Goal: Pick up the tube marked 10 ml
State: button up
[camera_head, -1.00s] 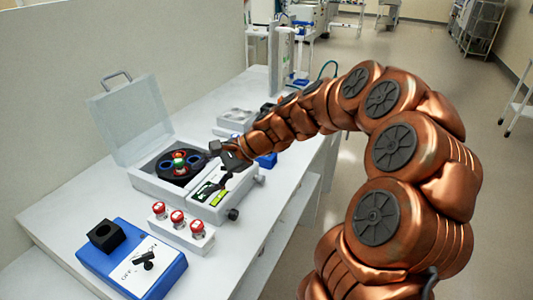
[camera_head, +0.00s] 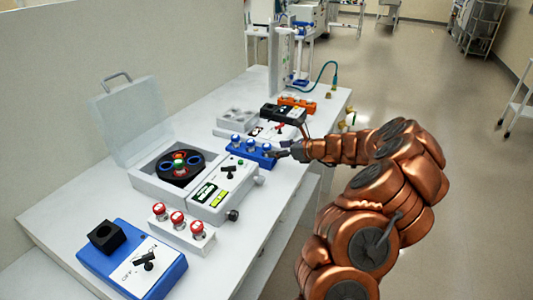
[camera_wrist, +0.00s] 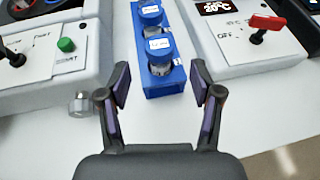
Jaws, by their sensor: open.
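A blue rack (camera_head: 262,161) holds upright blue-capped tubes, the nearest one (camera_head: 266,148) beside my gripper. In the wrist view, the blue rack (camera_wrist: 176,82) lies ahead between my fingers, with a near blue-capped tube (camera_wrist: 160,52) and a farther one (camera_wrist: 150,14). Their white labels are too small to read, so I cannot tell which is marked 10 ml. A white rack (camera_head: 180,237) holds red-capped tubes (camera_head: 177,217), labels also unreadable. My gripper (camera_wrist: 160,84) is open and empty, its fingertips either side of the near end of the blue rack; in the head view my gripper (camera_head: 281,154) points left.
An open-lidded centrifuge (camera_head: 150,183) with a dark rotor stands left of the blue rack. A white device with a red switch (camera_wrist: 264,24) stands close on the right. A blue device (camera_head: 110,265) is at the front. An orange rack (camera_head: 297,102) is farther back.

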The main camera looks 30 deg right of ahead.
aim_at(267, 149)
jog(key=shift+p+x, duration=0.9)
jog(key=shift+x, duration=1.95)
jog(key=c, duration=1)
